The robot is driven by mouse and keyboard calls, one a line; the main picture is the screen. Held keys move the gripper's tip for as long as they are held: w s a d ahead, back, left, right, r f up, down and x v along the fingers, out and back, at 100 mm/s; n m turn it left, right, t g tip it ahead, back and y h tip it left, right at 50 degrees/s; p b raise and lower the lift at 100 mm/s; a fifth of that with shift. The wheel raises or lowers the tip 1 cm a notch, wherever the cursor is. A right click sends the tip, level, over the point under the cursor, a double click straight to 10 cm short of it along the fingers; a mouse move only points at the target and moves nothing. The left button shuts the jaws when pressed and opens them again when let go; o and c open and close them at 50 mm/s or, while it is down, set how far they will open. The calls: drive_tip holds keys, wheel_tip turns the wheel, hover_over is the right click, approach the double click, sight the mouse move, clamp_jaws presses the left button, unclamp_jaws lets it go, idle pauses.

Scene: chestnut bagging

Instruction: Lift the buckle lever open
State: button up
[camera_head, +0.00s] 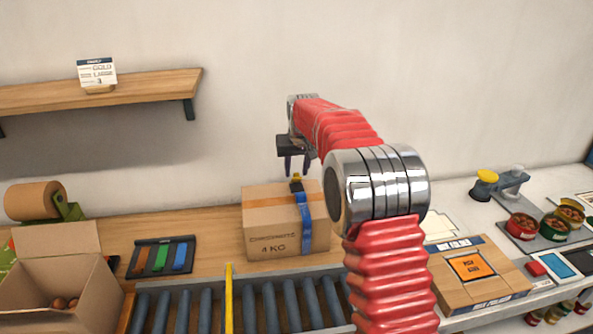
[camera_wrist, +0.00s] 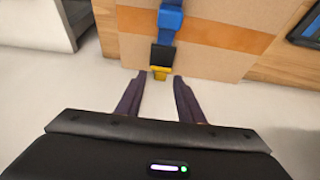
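A cardboard box (camera_head: 270,222) marked 4 KG stands behind the roller conveyor. A blue strap (camera_head: 306,214) runs over its top and down its front. A dark buckle with a yellow lever (camera_head: 296,177) sits on the strap at the box's top. In the wrist view the blue strap (camera_wrist: 170,18) leads to the black buckle (camera_wrist: 162,55) and the yellow lever tip (camera_wrist: 161,71). My gripper (camera_head: 297,164) points down just above the buckle. In the wrist view my gripper (camera_wrist: 160,78) has its dark fingers apart, with the lever between and just beyond the tips; contact is not clear.
An open carton (camera_head: 65,300) with chestnuts stands at the left, beside a tray of coloured straps (camera_head: 162,257). A yellow bar (camera_head: 229,297) crosses the rollers (camera_head: 290,303). A flat box (camera_head: 478,275) and several tins lie at the right. A shelf (camera_head: 130,92) hangs at the upper left.

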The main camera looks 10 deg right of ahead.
drive_tip(key=shift+w+f, duration=0.15)
drive_tip(key=shift+f, duration=0.15)
drive_tip(key=shift+c, duration=0.3)
drive_tip(key=c, duration=0.7)
drive_tip(key=shift+w+r+g, duration=0.2)
drive_tip(key=shift+w+g, duration=0.6)
drive_tip(key=shift+g, duration=0.4)
drive_tip(key=o, duration=0.8)
drive_tip(key=shift+c, duration=0.2)
